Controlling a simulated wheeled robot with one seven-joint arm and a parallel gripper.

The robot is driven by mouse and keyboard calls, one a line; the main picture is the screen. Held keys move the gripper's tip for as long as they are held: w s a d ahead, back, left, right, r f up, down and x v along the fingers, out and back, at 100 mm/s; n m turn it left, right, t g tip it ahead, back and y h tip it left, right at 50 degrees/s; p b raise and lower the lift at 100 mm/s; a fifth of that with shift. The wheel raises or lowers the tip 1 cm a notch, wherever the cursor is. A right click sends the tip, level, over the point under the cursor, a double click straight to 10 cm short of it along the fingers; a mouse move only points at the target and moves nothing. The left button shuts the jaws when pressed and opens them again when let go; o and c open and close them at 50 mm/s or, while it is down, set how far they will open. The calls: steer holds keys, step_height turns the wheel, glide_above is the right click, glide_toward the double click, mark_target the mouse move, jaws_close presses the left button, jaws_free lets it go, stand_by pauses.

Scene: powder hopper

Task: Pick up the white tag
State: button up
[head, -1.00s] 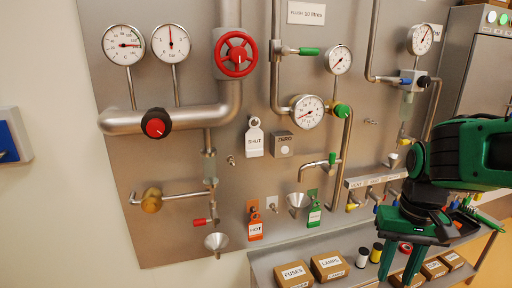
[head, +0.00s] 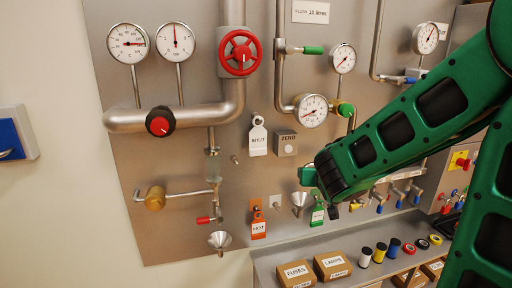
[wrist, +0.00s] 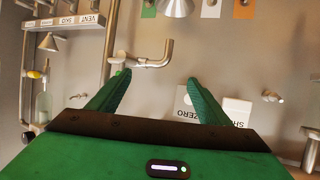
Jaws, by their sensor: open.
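The white tag (head: 258,140), marked SHUT, hangs upright on the panel left of the grey ZERO box (head: 285,144) in the head view. In the wrist view, which is upside down, the tag (wrist: 237,108) is right of the right finger, its far end hidden behind my gripper body. My gripper (wrist: 157,78) is open with nothing between its fingers; a steel spout (wrist: 150,62) shows beyond them. In the head view my gripper (head: 312,178) is right of and below the tag, apart from it, its fingers mostly hidden by the wrist.
A red handwheel (head: 238,53) and pipes sit above the white tag. A shelf (head: 300,255) with boxes and spools runs below.

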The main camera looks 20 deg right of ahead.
mark_target(258, 145)
steer(key=w+a+r+n+t+y, duration=0.1)
steer(key=w+a+r, duration=0.1)
steer(key=w+a, duration=0.1)
steer(key=w+a+r+n+t+y, duration=0.1)
steer(key=w+a+r+t+y, duration=0.1)
steer(key=w+a, duration=0.2)
steer(key=w+a+r+n+t+y, duration=0.1)
steer(key=w+a+n+t, duration=0.1)
steer(key=a, duration=0.5)
steer(key=shift+w+a+r+y, duration=0.25)
steer(key=shift+w+r+y, duration=0.15)
steer(key=shift+w, duration=0.25)
steer(key=shift+w+f, duration=0.25)
steer(key=shift+w, duration=1.2)
steer(key=shift+w+f, duration=0.2)
steer(key=shift+w, duration=1.2)
steer(key=c, duration=1.1)
